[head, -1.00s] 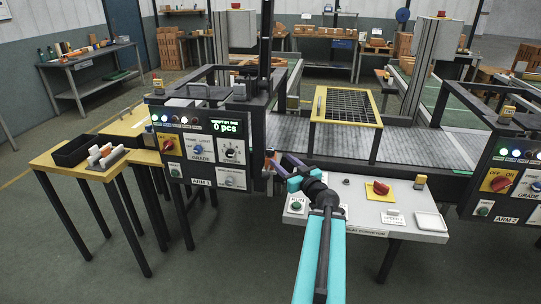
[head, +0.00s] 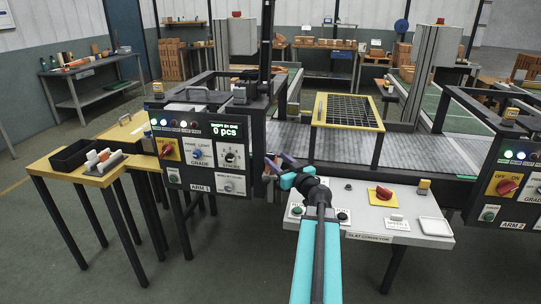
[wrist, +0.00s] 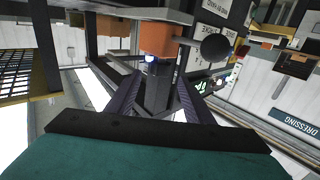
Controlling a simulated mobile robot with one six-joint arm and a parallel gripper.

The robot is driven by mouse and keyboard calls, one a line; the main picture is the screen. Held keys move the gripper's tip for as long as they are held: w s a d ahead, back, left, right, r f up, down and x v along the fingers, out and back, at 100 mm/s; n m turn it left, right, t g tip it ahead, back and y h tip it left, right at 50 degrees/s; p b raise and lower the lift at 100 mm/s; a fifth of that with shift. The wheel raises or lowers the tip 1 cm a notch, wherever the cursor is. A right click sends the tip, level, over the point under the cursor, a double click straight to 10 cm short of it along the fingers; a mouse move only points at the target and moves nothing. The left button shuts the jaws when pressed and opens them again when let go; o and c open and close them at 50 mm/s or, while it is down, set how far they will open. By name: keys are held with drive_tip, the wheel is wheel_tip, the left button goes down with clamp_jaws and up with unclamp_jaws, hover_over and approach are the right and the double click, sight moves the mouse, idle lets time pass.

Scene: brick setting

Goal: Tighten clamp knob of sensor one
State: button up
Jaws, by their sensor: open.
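My gripper (head: 279,162) is open, at the right side of the ARM 1 panel (head: 196,156). In the wrist view its two dark fingers (wrist: 157,82) point toward an orange block (wrist: 155,38) with a small blue-white light under it. A round black knob (wrist: 217,47) on a thin stem sticks out to the right of the block, apart from the fingers. This looks like the sensor and its clamp knob, but I cannot read a label on it. In the head view the sensor is small and largely hidden by my gripper.
A grey control desk (head: 370,225) with a red switch stands right of my arm. A mesh-topped yellow frame (head: 347,110) stands over the conveyor (head: 420,151). A yellow side table (head: 75,170) is at left. A dark frame bar (wrist: 100,10) crosses above the fingers.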

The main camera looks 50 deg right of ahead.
sight(273, 157)
drive_tip(key=shift+p+x, duration=0.7)
drive_tip(key=shift+x, duration=2.15)
drive_tip(key=shift+f, duration=0.1)
drive_tip(key=c, duration=1)
